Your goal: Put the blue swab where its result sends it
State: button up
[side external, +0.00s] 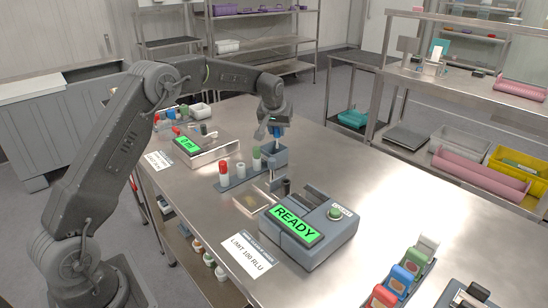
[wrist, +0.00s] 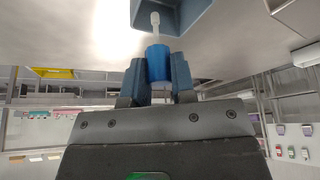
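The blue swab shows in the wrist view (wrist: 159,62) as a blue cap with a white stem. My gripper (wrist: 155,78) is shut on the blue cap, a finger on each side. In the side external view my gripper (side external: 276,132) is above a blue-grey bin (side external: 277,156), and only a little blue shows between the fingers. In the wrist view the stem points toward the blue-grey wall (wrist: 180,18). The luminometer (side external: 310,232) shows READY on a green screen. A sheet in front of it reads LIMIT 100 RLU (side external: 248,256).
A grey rack (side external: 236,181) beside the bin holds red-, white- and green-capped swabs. A rack (side external: 402,286) with red, blue, green and white pieces stands at the front right. A second green display (side external: 188,145) sits back left. Bare steel lies right of the luminometer.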

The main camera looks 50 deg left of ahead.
jog(key=o, duration=0.5)
jog(key=shift+o, duration=0.2)
jog(key=v, duration=1.4)
